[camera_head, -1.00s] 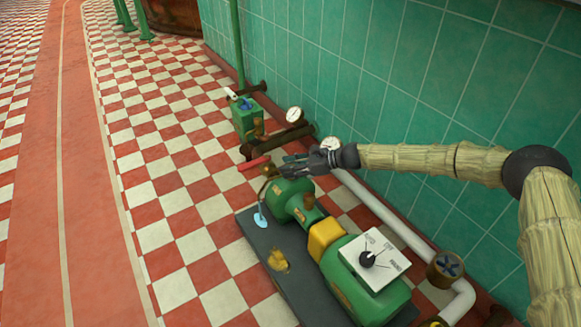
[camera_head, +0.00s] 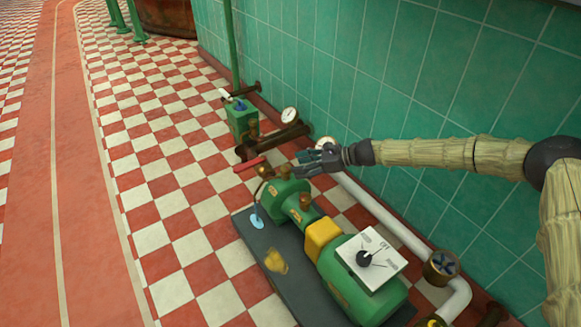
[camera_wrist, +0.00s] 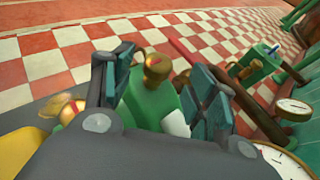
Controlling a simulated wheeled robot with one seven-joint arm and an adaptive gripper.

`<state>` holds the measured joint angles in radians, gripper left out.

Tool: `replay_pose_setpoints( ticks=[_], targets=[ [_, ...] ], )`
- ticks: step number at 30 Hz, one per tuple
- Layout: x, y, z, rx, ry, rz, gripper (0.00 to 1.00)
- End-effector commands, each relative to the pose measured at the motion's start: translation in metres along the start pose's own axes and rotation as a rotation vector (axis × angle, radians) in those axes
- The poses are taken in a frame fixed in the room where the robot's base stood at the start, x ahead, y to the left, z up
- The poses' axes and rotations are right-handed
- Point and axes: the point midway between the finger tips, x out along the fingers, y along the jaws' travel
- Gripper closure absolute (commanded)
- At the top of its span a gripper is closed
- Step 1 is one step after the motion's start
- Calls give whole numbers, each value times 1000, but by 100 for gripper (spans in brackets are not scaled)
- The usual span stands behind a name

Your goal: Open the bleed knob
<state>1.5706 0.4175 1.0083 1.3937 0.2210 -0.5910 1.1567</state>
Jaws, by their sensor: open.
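A brass knob (camera_head: 285,169) stands on top of the round green pump casing (camera_head: 288,190) at the pump's far end. A brass knob (camera_wrist: 157,68) on a green body also shows in the wrist view, in the gap between my finger pads. My gripper (camera_head: 299,164) is open, just right of the knob in the head view, with its fingers pointing left. In the wrist view my gripper's dark green pads (camera_wrist: 163,80) stand apart on either side of the knob, with no grip on it. Nothing shows which knob is labelled bleed.
A red-handled valve (camera_head: 250,165) is just left of the knob. Another brass fitting (camera_head: 305,201) stands nearer on the pump. A switch box (camera_head: 367,260), white pipe (camera_head: 385,211), gauges (camera_head: 289,115) and the tiled wall surround it.

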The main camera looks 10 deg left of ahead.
Motion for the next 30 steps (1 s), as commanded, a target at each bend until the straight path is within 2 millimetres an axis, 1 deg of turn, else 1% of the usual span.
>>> replay_pose_setpoints(
  ticks=[1,6,9,12,17,30],
  targets=[
    [-10,0,1,-1,0,-1,42],
    [-38,0,1,0,0,-1,42],
    [-49,0,0,1,-1,0,42],
    [-56,0,0,0,-1,1,42],
    [-61,0,0,0,-1,1,42],
    [-62,0,1,0,-1,1,42]
  ],
)
